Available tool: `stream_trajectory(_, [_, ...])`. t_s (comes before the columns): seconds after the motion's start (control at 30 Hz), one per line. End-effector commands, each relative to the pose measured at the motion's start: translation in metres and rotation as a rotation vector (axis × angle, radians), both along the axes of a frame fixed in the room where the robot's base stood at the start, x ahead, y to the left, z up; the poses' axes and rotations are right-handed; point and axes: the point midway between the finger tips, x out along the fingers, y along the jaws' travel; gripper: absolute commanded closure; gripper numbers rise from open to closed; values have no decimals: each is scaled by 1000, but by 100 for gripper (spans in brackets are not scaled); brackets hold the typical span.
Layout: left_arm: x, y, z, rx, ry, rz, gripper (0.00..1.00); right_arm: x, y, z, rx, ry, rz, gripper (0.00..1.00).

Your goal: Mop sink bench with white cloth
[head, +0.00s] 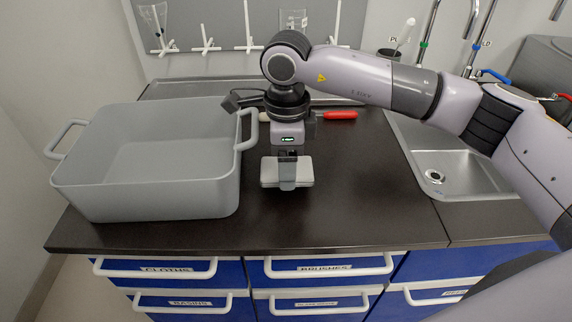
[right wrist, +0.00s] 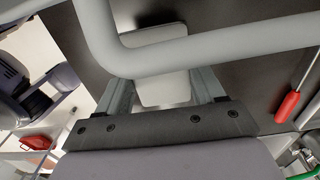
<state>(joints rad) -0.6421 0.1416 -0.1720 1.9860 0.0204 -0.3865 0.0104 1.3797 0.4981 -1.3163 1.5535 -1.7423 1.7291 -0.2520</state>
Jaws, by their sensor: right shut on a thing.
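The white cloth (head: 270,172) looks like a small pale flat pad over the dark sink bench (head: 345,190). My right gripper (head: 287,180) points down and is shut on it, just right of the grey basin. I cannot tell whether the cloth touches the bench. In the right wrist view the cloth (right wrist: 163,88) shows between the two fingers of my right gripper (right wrist: 162,98), partly hidden behind a grey handle. The sink (head: 460,172) is set into the bench at the right. My left gripper is not in view.
The large grey basin (head: 145,200) stands on the bench's left; its right handle (head: 247,130) is close beside my right gripper. A red-handled tool (head: 340,115) lies behind. Taps (head: 425,40) stand by the sink. The bench front, right of the gripper, is clear.

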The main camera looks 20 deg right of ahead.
Motion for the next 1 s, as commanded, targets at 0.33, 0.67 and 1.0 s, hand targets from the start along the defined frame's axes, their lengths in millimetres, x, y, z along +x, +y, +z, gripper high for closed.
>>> stream_trajectory(0.33, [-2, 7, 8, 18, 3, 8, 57, 1, -1, 28, 0, -2, -3, 61])
stream_trajectory(0.67, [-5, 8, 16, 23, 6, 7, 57, 1, -2, 50, 1, -2, -4, 61])
stream_trajectory(1.0, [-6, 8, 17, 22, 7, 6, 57, 0, -2, 53, 1, -1, -4, 61])
